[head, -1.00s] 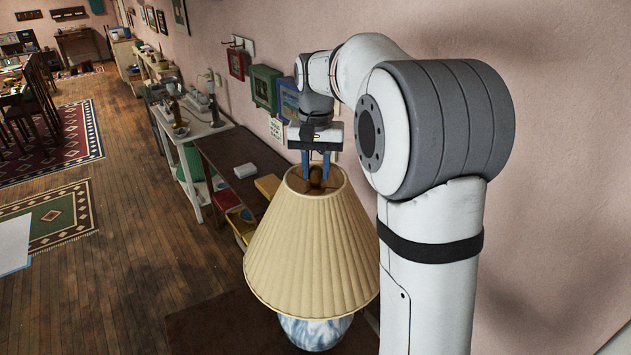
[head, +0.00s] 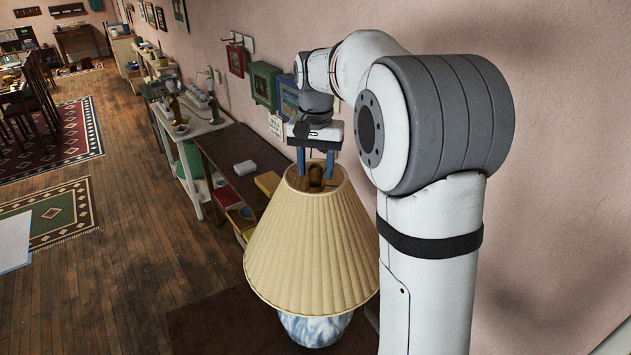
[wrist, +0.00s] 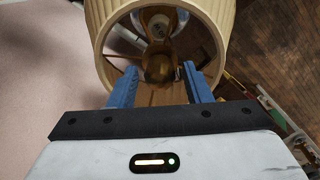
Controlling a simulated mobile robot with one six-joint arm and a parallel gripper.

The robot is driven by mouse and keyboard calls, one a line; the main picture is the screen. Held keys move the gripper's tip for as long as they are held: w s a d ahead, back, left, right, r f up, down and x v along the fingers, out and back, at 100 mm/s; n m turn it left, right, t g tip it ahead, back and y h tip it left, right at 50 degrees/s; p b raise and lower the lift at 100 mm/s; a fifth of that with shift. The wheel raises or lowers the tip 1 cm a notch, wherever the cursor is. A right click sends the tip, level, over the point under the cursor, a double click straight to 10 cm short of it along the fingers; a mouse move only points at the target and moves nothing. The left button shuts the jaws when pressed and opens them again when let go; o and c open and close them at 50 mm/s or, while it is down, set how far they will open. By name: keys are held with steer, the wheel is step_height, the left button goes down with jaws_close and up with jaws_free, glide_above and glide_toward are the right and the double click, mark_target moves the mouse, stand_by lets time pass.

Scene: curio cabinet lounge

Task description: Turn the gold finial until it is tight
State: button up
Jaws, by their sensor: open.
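The lamp has a pleated cream shade (head: 312,245) on a blue-and-white base (head: 315,328). The gold finial (head: 316,177) shows as a dark golden knob inside the shade's open top. In the wrist view the finial (wrist: 158,70) sits between and beyond the fingertips, in shadow. My gripper (head: 316,174) points down at the shade's opening with its blue fingers apart. In the wrist view my gripper (wrist: 160,76) is open, with a finger to each side of the finial and a gap on both sides. Exact fingertip height against the finial is hard to tell.
The shade's rim (wrist: 102,50) surrounds the fingers closely. The pink wall (head: 570,120) with hung frames is close behind my arm. A dark side table (head: 240,165) with a white box and a yellow item stands beyond the lamp. Wooden floor lies open to the left.

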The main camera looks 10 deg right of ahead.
steer(key=n, duration=0.4)
steer(key=shift+p, duration=0.3)
steer(key=n, duration=0.5)
steer(key=shift+p, duration=0.3)
steer(key=n, duration=0.4)
steer(key=shift+n, duration=0.3)
steer(key=n+p, duration=0.1)
steer(key=n, duration=0.3)
steer(key=shift+n, duration=0.4)
steer(key=n, duration=0.9)
steer(key=shift+s+p, duration=0.1)
steer(key=shift+p, duration=0.2)
steer(key=n, duration=0.9)
steer(key=shift+p, duration=0.3)
